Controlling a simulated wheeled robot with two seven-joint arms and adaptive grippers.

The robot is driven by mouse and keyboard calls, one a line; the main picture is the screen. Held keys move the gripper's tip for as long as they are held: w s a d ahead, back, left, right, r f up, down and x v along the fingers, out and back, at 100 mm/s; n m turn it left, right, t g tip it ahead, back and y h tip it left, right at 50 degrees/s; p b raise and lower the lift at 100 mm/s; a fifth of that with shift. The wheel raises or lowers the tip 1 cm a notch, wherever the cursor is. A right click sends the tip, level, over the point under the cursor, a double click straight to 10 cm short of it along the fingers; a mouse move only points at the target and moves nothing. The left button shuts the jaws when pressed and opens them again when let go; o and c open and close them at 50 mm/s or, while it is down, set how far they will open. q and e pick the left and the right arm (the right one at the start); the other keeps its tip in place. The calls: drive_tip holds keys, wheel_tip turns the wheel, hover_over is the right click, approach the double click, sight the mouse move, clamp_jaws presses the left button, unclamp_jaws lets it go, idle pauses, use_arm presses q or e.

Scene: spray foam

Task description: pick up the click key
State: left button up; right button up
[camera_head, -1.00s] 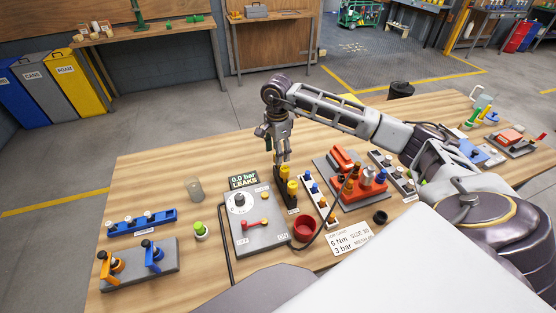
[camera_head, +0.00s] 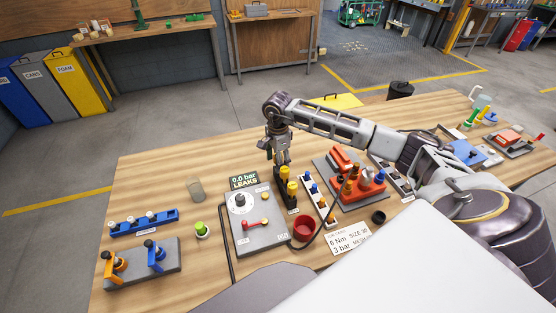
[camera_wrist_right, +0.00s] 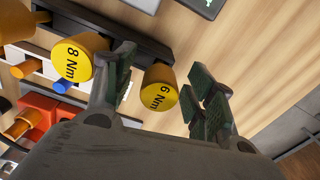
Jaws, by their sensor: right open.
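The cap marked 6 Nm (camera_wrist_right: 159,91) shows between the open fingers of my right gripper (camera_wrist_right: 162,92) in the wrist view. The cap marked 8 Nm (camera_wrist_right: 76,60) is left of the fingers. I cannot tell how far the fingertips are from the 6 Nm cap. My left gripper is not in view.
A grey leak-test panel (camera_head: 260,234) lies left of the rack. A white strip with small knobs (camera_head: 319,205) and a grey tray with an orange-red block (camera_head: 362,188) lie to the right. A red cup (camera_head: 304,229) and an info card (camera_head: 350,237) are nearer me.

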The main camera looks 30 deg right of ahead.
drive_tip(key=shift+f, duration=0.2)
idle(0.3)
clamp_jaws()
drive_tip(key=shift+r, duration=0.1)
wheel_tip(320, 180, up, 10)
drive_tip(key=shift+f+b, duration=0.25)
drive_tip(key=shift+b, duration=0.55)
drive_tip(key=shift+r, duration=0.2)
drive_tip(key=shift+r+p, duration=0.2)
drive_tip(key=shift+p, duration=0.15)
idle(0.4)
